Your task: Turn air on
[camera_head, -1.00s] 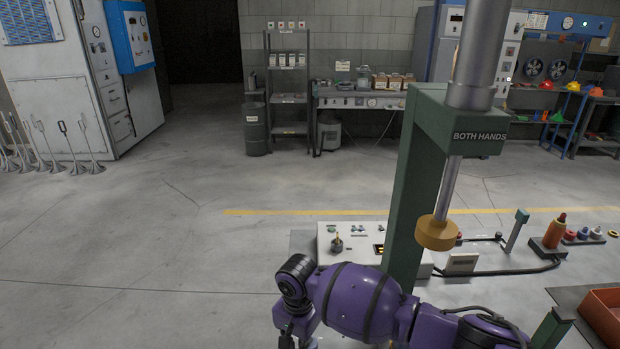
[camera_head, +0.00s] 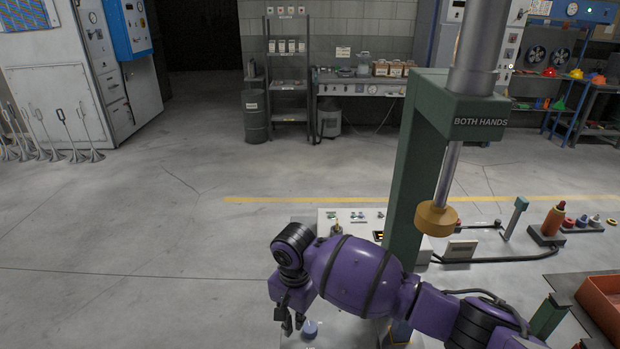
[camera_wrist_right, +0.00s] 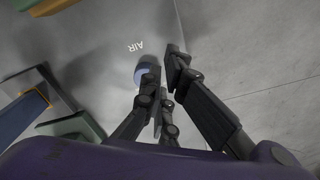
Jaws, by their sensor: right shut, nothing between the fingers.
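A blue round knob (camera_head: 311,328) sits on a pale surface at the bottom of the head view. In the right wrist view the same blue knob (camera_wrist_right: 146,72) shows beside the printed word AIR (camera_wrist_right: 135,47), partly covered by a dark finger. My right gripper (camera_head: 291,324) points down just left of the knob in the head view. In the wrist view its shut, empty fingers (camera_wrist_right: 164,72) are close beside the knob; whether they touch it I cannot tell. My left gripper is not in view.
A green press frame (camera_head: 423,170) marked BOTH HANDS, with an orange ram end (camera_head: 437,218), stands right of my gripper. A white control panel (camera_head: 345,216) lies behind my purple arm. An orange-red tray (camera_head: 603,300) is at the right edge.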

